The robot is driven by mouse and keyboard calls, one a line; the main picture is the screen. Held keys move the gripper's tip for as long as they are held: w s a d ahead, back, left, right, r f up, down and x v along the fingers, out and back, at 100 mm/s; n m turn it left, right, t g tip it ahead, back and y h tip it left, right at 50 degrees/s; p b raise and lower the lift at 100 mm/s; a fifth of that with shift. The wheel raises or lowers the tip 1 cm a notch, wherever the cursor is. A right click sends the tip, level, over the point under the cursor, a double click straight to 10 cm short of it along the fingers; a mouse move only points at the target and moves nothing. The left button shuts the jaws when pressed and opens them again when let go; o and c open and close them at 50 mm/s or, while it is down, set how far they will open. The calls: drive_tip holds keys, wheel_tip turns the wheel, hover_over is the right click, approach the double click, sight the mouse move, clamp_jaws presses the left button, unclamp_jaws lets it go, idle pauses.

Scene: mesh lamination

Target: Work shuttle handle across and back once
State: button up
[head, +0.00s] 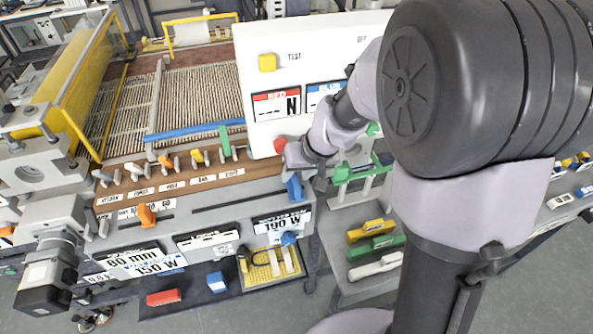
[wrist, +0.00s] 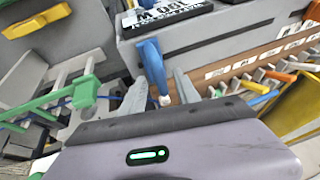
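A blue handle (head: 295,187) stands at the right end of the grey machine front. No readable label names it the shuttle handle. My gripper (head: 305,165) is just above it. In the wrist view the blue handle (wrist: 152,68) rises between the two grey fingers of my gripper (wrist: 162,90). The fingers are apart, with a small gap seeming to show beside the handle. Contact is hard to tell. An orange handle (head: 146,215) sits farther left on a slotted, numbered grey strip.
A row of coloured levers (head: 198,157) lines the brown ledge, left of my gripper. A white panel (head: 285,48) with a yellow and a red button stands close behind the arm. A rack with green and yellow parts (head: 375,238) stands at right.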

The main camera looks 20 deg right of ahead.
clamp_jaws()
idle(1.3)
